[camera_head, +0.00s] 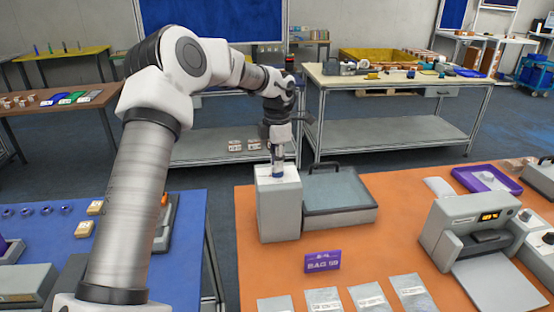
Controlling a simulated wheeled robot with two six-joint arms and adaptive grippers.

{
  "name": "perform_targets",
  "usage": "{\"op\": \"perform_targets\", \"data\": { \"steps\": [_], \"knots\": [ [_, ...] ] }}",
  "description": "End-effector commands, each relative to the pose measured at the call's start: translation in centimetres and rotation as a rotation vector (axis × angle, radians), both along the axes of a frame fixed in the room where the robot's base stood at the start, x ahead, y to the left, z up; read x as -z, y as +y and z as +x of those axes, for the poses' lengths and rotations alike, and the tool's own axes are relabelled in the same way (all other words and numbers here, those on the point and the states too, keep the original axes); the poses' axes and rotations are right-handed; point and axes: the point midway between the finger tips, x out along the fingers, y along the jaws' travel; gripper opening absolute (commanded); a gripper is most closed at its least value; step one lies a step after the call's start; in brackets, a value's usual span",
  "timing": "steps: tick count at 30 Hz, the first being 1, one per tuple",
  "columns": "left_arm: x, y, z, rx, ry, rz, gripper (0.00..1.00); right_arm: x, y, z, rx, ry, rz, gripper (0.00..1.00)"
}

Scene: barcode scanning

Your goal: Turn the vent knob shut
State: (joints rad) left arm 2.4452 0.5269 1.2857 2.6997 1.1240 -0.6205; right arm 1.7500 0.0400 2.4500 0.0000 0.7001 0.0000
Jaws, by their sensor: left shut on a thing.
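My left gripper (277,172) points straight down over the top of a tall grey box (280,215) on the orange table. Its fingers are shut at the box top, where the vent knob would be. The knob itself is mostly hidden by the fingers, so its angle cannot be read. A grey case with a dark-rimmed lid and handle (340,192) stands right beside the box. My right gripper is not in view.
A purple sign (322,261) and several flat silver bags (370,300) lie in front on the orange table (385,240). A grey machine with a lit display (465,235) stands at right. A blue table (190,255) is at left, with a gap between.

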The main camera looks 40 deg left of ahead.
Motion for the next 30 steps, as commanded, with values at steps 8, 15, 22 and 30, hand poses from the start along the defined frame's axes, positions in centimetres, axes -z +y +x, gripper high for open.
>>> {"op": "perform_targets", "data": {
  "steps": [8,15,22,30],
  "knots": [
    [0.4,-0.1,-0.3,-0.249,0.014,-0.005,0.00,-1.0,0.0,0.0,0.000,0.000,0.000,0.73],
    [0.5,-0.2,-0.3,-0.478,0.014,-0.005,0.00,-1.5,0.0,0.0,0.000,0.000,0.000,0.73],
    [0.5,-0.2,-0.3,-0.697,0.015,-0.004,0.00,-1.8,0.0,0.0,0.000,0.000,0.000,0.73],
    [0.5,-0.2,-0.3,-0.952,0.015,-0.003,0.00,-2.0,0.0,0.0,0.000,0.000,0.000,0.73]
  ]
}}
